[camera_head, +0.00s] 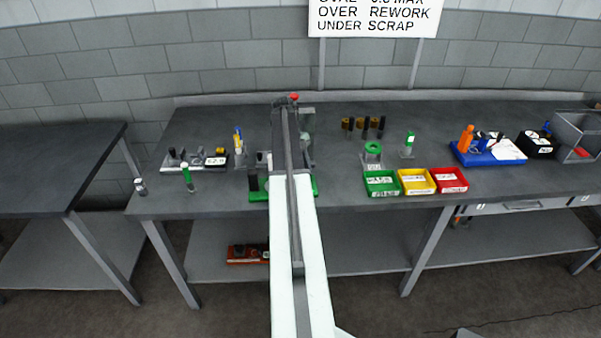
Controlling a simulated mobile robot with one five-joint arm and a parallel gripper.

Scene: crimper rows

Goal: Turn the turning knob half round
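My arm reaches straight ahead from the bottom middle, over the workbench (335,185). My gripper is not clear at its far, dark end, and I cannot tell whether it is open or shut. A machine with a red ball top (294,97) and a green base (257,190) stands at mid-bench, mostly hidden behind my arm. I cannot pick out the turning knob for sure; it may be on this machine, behind my arm. I see no contact between my gripper and anything.
Left of my arm stand a small fixture plate (213,161), a green-handled tool (187,178) and a small cylinder (140,187) near the edge. To the right are green (382,191), yellow (417,188) and red (450,187) bins, a green-ringed stand (373,150) and a blue tray (465,158).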

